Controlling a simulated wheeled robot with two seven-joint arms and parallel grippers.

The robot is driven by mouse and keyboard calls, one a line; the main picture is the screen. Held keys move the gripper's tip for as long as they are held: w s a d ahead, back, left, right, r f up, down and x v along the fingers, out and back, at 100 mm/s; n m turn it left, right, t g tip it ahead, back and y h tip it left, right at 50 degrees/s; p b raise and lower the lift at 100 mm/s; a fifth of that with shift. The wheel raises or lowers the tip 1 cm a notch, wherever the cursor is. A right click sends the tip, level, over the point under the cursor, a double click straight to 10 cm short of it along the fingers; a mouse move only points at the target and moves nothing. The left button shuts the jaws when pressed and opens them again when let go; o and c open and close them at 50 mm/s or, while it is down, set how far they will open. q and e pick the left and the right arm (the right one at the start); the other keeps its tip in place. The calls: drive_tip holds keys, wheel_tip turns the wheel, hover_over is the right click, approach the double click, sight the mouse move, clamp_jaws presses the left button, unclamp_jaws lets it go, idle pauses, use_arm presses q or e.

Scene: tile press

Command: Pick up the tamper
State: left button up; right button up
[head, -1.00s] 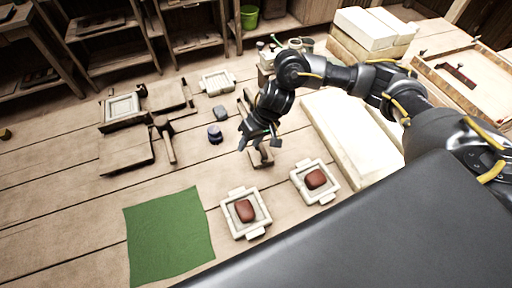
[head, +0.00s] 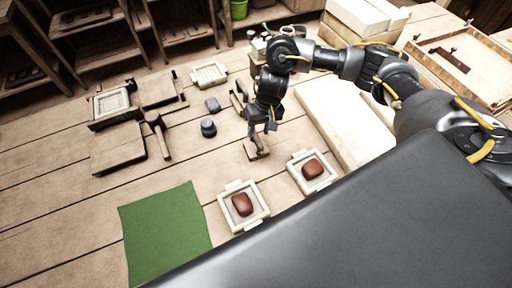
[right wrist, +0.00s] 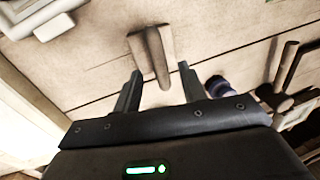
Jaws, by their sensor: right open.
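The tamper (head: 257,151) is a small wooden block with an upright handle, standing on the wooden table behind the two clay-filled molds. In the right wrist view the tamper (right wrist: 163,70) shows from above, its handle pointing up toward the camera. My right gripper (head: 262,127) is open and points down over it. In the right wrist view the fingers of my right gripper (right wrist: 160,70) stand apart on either side of the handle's upper end, with a gap on each side. My left gripper is not in view.
Two pale molds with red clay (head: 242,205) (head: 312,168) stand nearby. A dark blue jar (head: 208,128), a grey lump (head: 212,104) and a mallet (head: 158,133) lie to the left. A green cloth (head: 165,235) lies at front left. A pale slab (head: 345,125) borders the right.

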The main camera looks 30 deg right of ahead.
sight(257, 137)
drive_tip(key=f, duration=0.3)
drive_tip(key=a+f, duration=0.1)
drive_tip(key=f, duration=0.1)
clamp_jaws()
